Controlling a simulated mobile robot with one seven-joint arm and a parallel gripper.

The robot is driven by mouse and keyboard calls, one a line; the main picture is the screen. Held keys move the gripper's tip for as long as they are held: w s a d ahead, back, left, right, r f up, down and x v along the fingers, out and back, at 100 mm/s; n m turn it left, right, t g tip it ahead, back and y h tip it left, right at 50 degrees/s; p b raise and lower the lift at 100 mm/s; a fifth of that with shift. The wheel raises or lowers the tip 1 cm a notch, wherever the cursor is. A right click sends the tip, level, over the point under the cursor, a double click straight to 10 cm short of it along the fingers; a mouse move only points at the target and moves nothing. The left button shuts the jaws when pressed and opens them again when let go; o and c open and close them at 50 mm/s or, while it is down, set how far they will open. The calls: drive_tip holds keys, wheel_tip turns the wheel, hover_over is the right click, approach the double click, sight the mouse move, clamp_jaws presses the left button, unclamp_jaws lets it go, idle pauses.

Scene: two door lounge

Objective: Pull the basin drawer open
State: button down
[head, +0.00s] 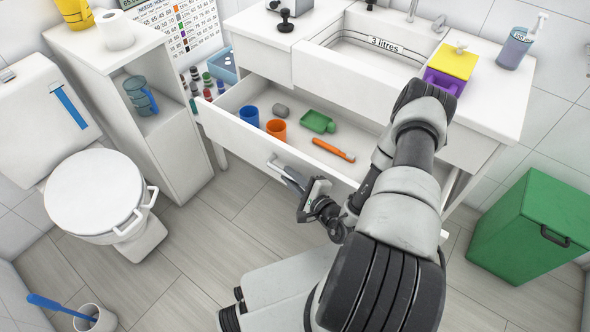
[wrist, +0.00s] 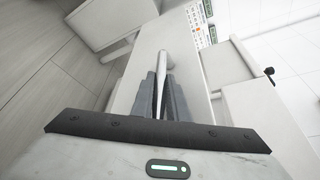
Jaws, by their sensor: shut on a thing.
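The basin drawer (head: 232,135) is white and stands pulled out below the basin counter in the head view. Inside it lie a blue cup (head: 249,116), an orange cup (head: 277,129), a grey lump (head: 281,110), a green bottle-like item (head: 318,122) and an orange stick-like item (head: 334,150). My gripper (head: 292,180) is at the drawer's front, shut on the drawer handle (head: 273,161). In the wrist view the fingers (wrist: 160,90) close around the pale handle bar (wrist: 166,65), with the drawer front behind. My arm hides the drawer's right end.
The basin (head: 375,68) is above the drawer. A toilet (head: 95,190) and a white shelf unit (head: 180,137) stand at the left. A green bin (head: 530,228) stands at the right. Bare floor (head: 215,245) lies in front of the drawer.

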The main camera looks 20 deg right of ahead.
drive_tip(key=shift+s+a, duration=0.15)
drive_tip(key=shift+s, duration=0.05)
drive_tip(key=c, duration=1.7)
unclamp_jaws()
drive_tip(key=shift+c, duration=0.2)
drive_tip(key=p+v, duration=0.2)
drive_tip(key=v, duration=1.5)
drive_tip(key=shift+s, duration=0.25)
